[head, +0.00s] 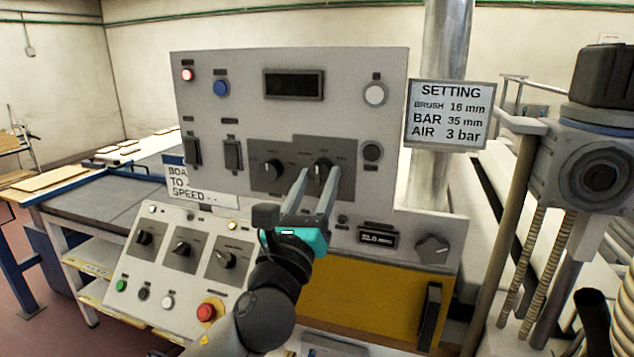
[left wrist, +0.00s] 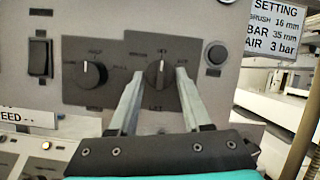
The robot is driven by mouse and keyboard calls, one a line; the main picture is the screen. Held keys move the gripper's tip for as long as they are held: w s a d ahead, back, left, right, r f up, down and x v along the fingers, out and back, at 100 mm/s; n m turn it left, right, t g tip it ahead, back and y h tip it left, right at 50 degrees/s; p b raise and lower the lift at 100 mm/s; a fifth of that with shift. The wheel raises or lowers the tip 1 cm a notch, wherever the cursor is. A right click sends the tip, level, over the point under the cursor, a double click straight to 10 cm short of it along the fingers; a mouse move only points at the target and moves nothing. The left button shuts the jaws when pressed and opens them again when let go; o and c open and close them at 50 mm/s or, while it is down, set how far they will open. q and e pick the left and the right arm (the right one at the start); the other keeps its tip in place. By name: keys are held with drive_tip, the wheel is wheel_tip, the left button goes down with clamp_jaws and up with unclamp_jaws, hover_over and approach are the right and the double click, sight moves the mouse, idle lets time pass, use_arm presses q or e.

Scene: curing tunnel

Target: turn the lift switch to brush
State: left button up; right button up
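The selector switch that seems to be the lift switch (head: 321,170) is a black knob on a dark grey plate, right of a similar knob (head: 272,170). In the left wrist view the switch (left wrist: 157,75) has its pale pointer mark upward, and the small label below it appears to read LIFT. The other labels around it are too blurred to read surely. My left gripper (head: 318,172) is open. Its two fingers (left wrist: 158,78) reach toward the panel, with one tip on each side of the knob. I cannot tell whether they touch it. My right gripper is not in view.
A sloped lower panel (head: 165,270) holds several more knobs and a red emergency button (head: 208,311). Two rocker switches (head: 233,154) sit left of the plate. A setting sign (head: 449,114) and a metal column stand to the right.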

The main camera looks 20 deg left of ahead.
use_arm(q)
clamp_jaws()
drive_tip(key=shift+d+n+y, duration=0.1)
drive_tip(key=shift+n+y, duration=0.3)
drive_tip(key=shift+n, duration=0.1)
drive_tip(key=n+y+p, duration=0.1)
drive_tip(key=n, duration=0.2)
drive_tip(key=n+y, duration=0.2)
drive_tip(key=n, duration=0.1)
drive_tip(key=shift+d+r+n+g+p, duration=0.1)
drive_tip(key=shift+d+n+g+p, duration=0.1)
drive_tip(key=shift+n+g+p, duration=0.15)
drive_tip(key=n+g+y+p, duration=0.1)
drive_tip(key=n, duration=0.2)
drive_tip(key=n+g+y+p, duration=0.1)
drive_tip(key=n, duration=0.3)
drive_tip(key=shift+d+r+y+p, duration=0.1)
drive_tip(key=shift+d+y+p, duration=0.05)
drive_tip(key=shift+y+p, duration=0.2)
drive_tip(key=shift+n, duration=0.25)
drive_tip(key=o, duration=0.5)
unclamp_jaws()
